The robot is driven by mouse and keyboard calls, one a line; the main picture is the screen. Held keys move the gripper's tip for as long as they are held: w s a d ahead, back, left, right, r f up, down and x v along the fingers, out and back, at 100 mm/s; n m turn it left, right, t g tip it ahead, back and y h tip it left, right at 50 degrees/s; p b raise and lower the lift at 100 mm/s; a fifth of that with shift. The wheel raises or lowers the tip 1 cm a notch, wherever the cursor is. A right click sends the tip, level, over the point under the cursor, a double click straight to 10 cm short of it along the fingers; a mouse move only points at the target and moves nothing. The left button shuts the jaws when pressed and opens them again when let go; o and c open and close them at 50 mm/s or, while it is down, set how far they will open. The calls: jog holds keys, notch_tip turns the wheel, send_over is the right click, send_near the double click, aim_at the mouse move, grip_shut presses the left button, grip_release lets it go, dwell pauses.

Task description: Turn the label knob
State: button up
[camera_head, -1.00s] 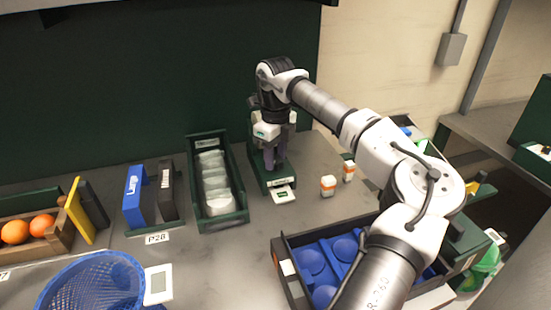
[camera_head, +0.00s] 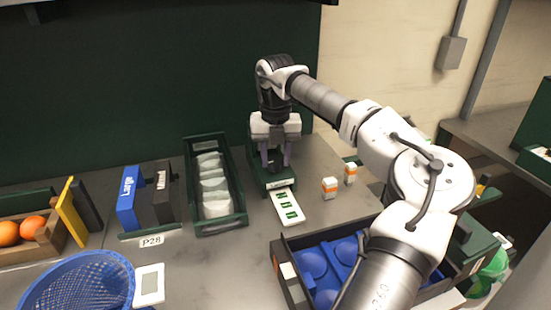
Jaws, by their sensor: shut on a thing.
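The green label dispenser (camera_head: 258,175) stands on the bench below my gripper. A white label strip (camera_head: 287,208) with several green marks sticks out of its front and lies toward the camera. My gripper (camera_head: 275,158) points straight down over the dispenser, with one finger on each side of its top. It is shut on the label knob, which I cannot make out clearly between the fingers.
A green tray of clear packs (camera_head: 241,218) stands close on the left. Two small orange-and-white bottles (camera_head: 330,188) stand to the right. A dark crate with blue cups (camera_head: 290,285) is in front, and a blue mesh basket (camera_head: 75,285) is at lower left.

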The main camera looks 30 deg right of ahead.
aim_at(276, 161)
jog(key=shift+m, duration=0.6)
jog(key=o, duration=1)
jog(key=shift+r, duration=0.1)
notch_tip(276, 161, up, 14)
jog(key=shift+f+b, duration=0.15)
jog(key=shift+b, duration=0.4)
